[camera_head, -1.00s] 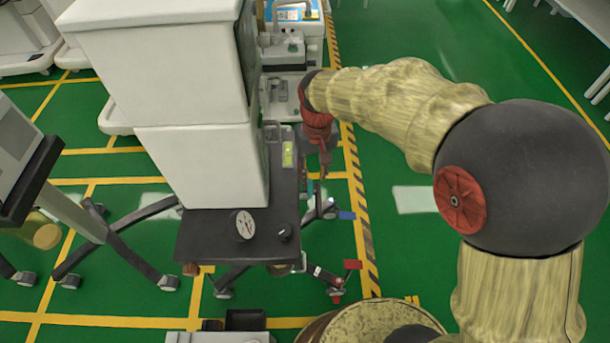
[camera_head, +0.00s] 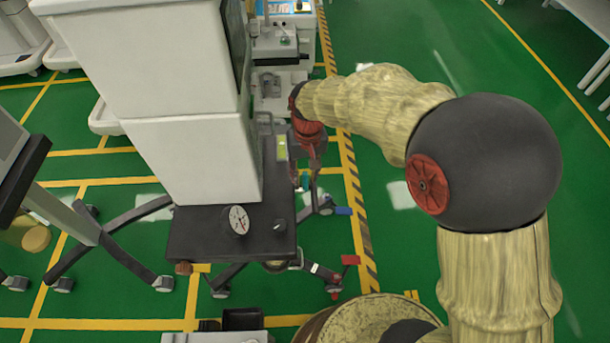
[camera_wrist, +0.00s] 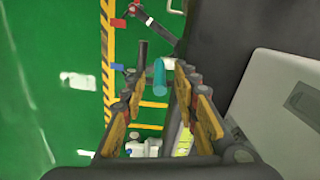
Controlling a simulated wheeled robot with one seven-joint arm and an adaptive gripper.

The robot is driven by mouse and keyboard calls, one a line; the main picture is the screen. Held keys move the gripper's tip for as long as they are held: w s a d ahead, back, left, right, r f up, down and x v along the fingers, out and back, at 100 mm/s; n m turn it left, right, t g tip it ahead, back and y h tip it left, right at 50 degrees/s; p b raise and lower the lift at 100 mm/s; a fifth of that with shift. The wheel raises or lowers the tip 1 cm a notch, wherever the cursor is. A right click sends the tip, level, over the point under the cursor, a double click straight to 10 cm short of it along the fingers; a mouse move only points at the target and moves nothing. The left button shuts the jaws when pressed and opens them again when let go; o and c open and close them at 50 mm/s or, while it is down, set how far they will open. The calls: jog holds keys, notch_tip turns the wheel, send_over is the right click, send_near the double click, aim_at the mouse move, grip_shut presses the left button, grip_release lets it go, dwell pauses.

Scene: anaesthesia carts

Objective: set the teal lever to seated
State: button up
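The teal lever (camera_wrist: 158,77) shows in the wrist view as a short rounded bar between my fingertips, with gaps on both sides. In the head view only a small teal bit (camera_head: 305,181) shows below my gripper (camera_head: 311,160), beside the right edge of the cart's dark top. My gripper (camera_wrist: 158,71) is open, its orange-padded fingers on either side of the lever. I cannot tell how deep the lever lies between them. The lever's base and any setting marks are hidden.
The white cart column (camera_head: 190,150) stands on a dark shelf (camera_head: 205,240) with a round gauge (camera_head: 239,220) and a small knob. A dark-screened machine stands at the left.

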jog(key=shift+c, duration=0.8)
grip_shut()
